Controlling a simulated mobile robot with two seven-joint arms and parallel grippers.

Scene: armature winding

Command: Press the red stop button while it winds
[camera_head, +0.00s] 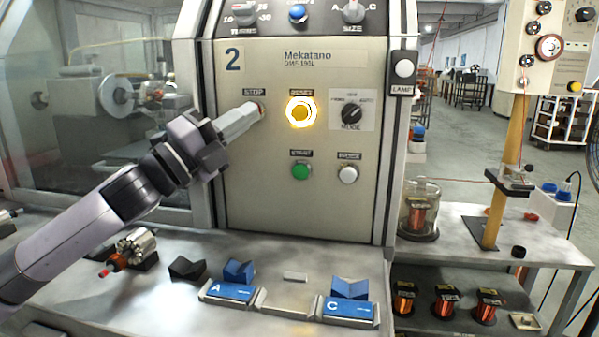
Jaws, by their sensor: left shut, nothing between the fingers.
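My left gripper (252,113) is shut and empty. Its arm comes in from the lower left, and its fingertips are at the machine panel (230,155), just under the STOP label (254,92). The stop button is almost wholly hidden behind the fingertips, so I cannot tell whether it is pressed in. To the right, the yellow RESET button (301,112) is glowing. Behind the window at the left, the winding area (125,95) shows a pale round part, and I cannot tell whether it turns. My right gripper is not in view.
A green START button (301,171), a white button (348,175) and a MODE knob (351,113) are on the panel. An armature (137,245), a black V-block (187,268) and blue blocks marked A (230,292) and C (349,308) sit on the bench.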

